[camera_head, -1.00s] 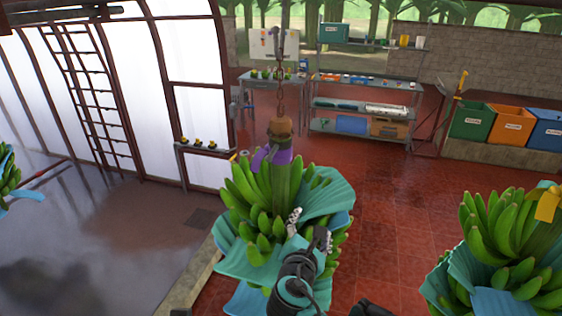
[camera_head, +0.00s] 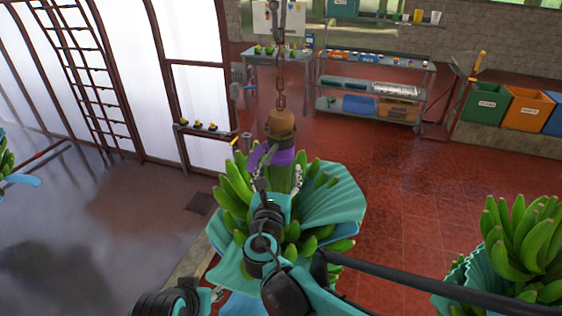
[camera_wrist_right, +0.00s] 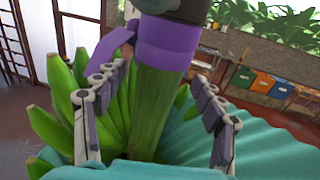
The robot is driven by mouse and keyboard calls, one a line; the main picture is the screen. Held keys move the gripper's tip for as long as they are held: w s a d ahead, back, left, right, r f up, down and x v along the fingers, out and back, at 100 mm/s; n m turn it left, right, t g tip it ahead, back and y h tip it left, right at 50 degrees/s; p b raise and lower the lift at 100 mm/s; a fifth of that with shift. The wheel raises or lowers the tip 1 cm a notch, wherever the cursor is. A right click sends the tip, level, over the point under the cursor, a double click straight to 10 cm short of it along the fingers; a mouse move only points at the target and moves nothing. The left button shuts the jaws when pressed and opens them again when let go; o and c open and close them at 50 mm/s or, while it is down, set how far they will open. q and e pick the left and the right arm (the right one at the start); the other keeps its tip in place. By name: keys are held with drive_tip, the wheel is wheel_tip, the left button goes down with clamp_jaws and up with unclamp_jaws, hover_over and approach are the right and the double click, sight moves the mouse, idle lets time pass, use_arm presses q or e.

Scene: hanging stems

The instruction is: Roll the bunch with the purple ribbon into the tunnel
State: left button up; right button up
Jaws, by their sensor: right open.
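The bunch with the purple ribbon (camera_head: 318,178) hangs by a chain in the middle of the head view, with green bananas and teal sheeting around it. Its purple ribbon (camera_head: 284,157) wraps the stem below a brown cap; it also shows in the right wrist view (camera_wrist_right: 170,45). My right gripper (camera_head: 281,168) is open, its fingers on either side of the green stem just below the ribbon. In the right wrist view the fingers (camera_wrist_right: 160,78) stand apart from the stem. My left gripper is not clear; dark arm parts show at the bottom left. The tunnel may be the white-panelled arched structure (camera_head: 110,70) at left.
A second bunch (camera_head: 525,240) hangs at lower right and another (camera_head: 8,165) at the left edge. Shelves (camera_head: 372,90), a workbench (camera_head: 280,57) and coloured bins (camera_head: 527,110) stand at the back. The red tiled floor (camera_head: 400,190) is open at right.

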drive_tip(key=w, duration=0.4)
drive_tip(key=shift+d+f, duration=0.1)
drive_tip(key=shift+d, duration=0.15)
drive_tip(key=shift+c, duration=0.3)
clamp_jaws()
